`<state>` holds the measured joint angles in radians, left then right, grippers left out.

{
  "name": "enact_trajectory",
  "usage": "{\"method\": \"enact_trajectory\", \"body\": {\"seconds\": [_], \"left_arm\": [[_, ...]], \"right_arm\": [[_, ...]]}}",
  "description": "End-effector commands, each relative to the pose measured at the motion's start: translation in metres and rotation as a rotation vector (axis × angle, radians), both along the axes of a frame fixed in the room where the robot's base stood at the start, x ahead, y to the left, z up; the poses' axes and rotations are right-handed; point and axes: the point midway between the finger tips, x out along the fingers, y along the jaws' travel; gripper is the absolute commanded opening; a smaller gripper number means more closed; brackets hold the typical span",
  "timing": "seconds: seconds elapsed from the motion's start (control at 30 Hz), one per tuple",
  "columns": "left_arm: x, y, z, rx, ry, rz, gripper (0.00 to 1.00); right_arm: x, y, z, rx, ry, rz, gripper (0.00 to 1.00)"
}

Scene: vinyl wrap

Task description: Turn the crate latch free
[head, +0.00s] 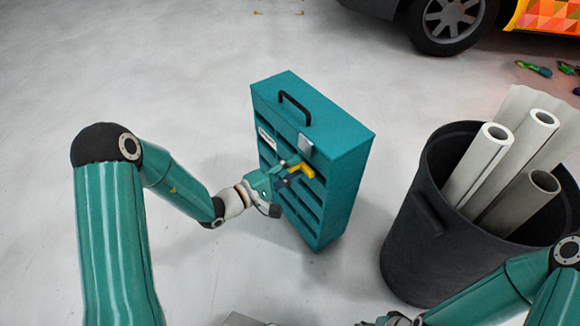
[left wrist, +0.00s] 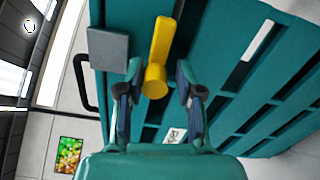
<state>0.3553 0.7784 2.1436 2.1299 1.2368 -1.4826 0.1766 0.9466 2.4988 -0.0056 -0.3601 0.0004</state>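The teal crate (head: 335,165) stands upright on the floor, its slotted face toward my left arm. The yellow latch (head: 301,170) sits on that face near the top, below a grey plate (head: 308,145). In the left wrist view the yellow latch (left wrist: 160,50) is a bar with a rounded end. My left gripper (head: 286,176) is at the latch. In the left wrist view the left gripper (left wrist: 155,82) is open, one finger on each side of the latch end, with visible gaps. My right gripper (head: 385,319) shows only partly at the bottom edge; its fingers are hidden.
A black handle (head: 295,107) is on the crate's top. A dark bin (head: 425,235) holding several rolls (head: 478,165) stands to the right of the crate. A car wheel (head: 447,22) is at the back right. The floor left and behind the crate is clear.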

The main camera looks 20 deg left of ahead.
Motion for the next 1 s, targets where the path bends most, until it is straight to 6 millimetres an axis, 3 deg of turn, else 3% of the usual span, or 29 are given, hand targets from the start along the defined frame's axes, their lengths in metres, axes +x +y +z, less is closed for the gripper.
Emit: {"method": "enact_trajectory", "body": {"seconds": [0.47, 0.67, 1.0], "left_arm": [[-0.003, 0.007, 0.002, -0.002, -0.006, 0.009, 0.5], [-0.025, 0.024, 0.002, -0.003, -0.004, 0.012, 0.5], [-0.079, 0.062, 0.001, -0.002, -0.003, 0.011, 0.5]], "right_arm": [[0.0, 0.0, 0.001, 0.0, 0.0, 0.0, 0.4], [0.0, 0.0, 0.001, 0.0, 0.0, 0.0, 0.4], [0.0, 0.0, 0.001, 0.0, 0.0, 0.0, 0.4]]}}
